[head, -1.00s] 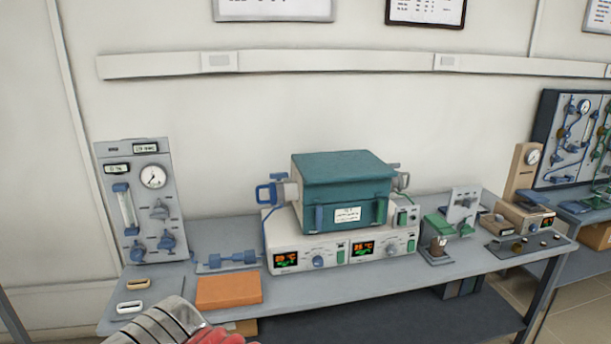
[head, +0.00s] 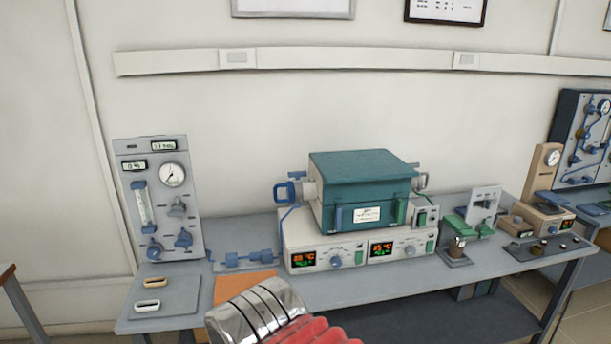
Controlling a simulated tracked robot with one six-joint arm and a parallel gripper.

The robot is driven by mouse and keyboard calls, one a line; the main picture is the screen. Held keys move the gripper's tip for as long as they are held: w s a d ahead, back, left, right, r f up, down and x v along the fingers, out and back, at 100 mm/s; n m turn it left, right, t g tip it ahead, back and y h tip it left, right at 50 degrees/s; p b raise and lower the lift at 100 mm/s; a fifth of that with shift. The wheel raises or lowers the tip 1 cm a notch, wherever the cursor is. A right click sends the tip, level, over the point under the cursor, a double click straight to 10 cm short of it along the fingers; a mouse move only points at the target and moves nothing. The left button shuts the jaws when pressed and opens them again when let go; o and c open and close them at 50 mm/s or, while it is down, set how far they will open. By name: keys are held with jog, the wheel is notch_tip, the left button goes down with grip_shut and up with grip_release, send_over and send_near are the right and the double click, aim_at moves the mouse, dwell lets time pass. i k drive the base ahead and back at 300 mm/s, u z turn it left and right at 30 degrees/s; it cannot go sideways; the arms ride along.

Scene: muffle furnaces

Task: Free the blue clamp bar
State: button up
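The teal muffle furnace (head: 365,190) sits on a white control base (head: 340,246) on the bench. A blue clamp-like handle (head: 288,192) is at the furnace's left side, against a pale round port. A blue bar-shaped fitting (head: 249,259) with thicker blocks lies on a small plate left of the base. I cannot tell which of these is the blue clamp bar. A silver ribbed and red part of my arm shows at the bottom, in front of the orange slab. My gripper is not in view.
A gauge panel (head: 158,200) stands at the bench's left. A grey pad (head: 178,303) with two handle-like pieces is in front of it. An orange slab (head: 232,291) is partly hidden by my arm. A green-and-grey fixture (head: 470,226) stands right of the furnace.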

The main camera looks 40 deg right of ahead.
aim_at(297, 174)
jog(key=u, duration=0.05)
jog(key=i, duration=1)
jog(key=z, duration=0.05)
